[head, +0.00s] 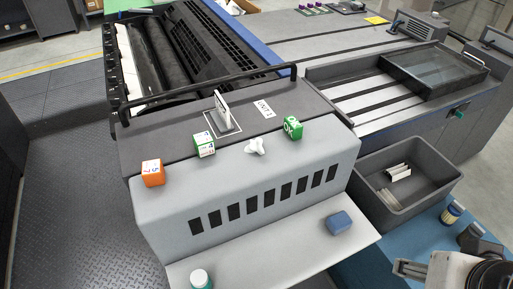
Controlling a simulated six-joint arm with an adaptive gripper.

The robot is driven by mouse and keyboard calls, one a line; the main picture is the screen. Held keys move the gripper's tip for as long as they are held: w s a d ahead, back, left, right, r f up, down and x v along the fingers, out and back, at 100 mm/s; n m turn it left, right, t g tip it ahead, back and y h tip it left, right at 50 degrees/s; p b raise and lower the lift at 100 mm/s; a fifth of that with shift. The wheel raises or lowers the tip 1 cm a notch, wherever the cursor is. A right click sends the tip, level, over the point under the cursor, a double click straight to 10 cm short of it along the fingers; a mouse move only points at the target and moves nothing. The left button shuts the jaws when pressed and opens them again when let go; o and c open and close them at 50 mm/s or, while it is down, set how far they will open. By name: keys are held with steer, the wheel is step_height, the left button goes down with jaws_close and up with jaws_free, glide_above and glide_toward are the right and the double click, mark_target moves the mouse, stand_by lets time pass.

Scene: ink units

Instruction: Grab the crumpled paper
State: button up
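The crumpled paper (255,146) is a small white wad on the top front edge of the grey machine unit (250,175). It lies between a green-and-white cube (204,145) on its left and a green cube (292,128) on its right, apart from both. Part of my arm shows at the bottom right corner, with a grey piece that seems to belong to my gripper (412,269). It is far from the paper, to the lower right. The frame edge cuts it off, and I cannot tell whether it is open or shut.
An orange-and-white cube (153,173) sits farther left. An upright white card (222,110) stands behind the paper. A blue block (340,222) and a white-capped bottle (200,279) are on the lower shelf. A grey bin (433,160) holding white pieces stands at right.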

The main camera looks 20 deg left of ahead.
steer(key=shift+o, duration=0.3)
steer(key=w+a+n+t+y, duration=0.2)
steer(key=w+a+t+y, duration=0.25)
steer(key=w+a, duration=1.35)
steer(key=a+t, duration=0.2)
steer(key=a, duration=0.3)
steer(key=a+f+t, duration=0.1)
steer(key=a, duration=0.4)
steer(key=a+n+t+y, duration=0.1)
steer(key=a+t, duration=0.1)
steer(key=a, duration=0.3)
steer(key=shift+a+f+t, duration=0.3)
steer(key=shift+f+t, duration=0.05)
steer(key=shift+f, duration=0.05)
steer(key=shift+s+a+r+n+t, duration=0.15)
steer(key=shift+s+a+t, duration=0.1)
steer(key=shift+s+t, duration=0.15)
steer(key=shift+s+a+n+t, duration=0.15)
steer(key=shift+s+a+t, duration=0.15)
steer(key=shift+s, duration=0.1)
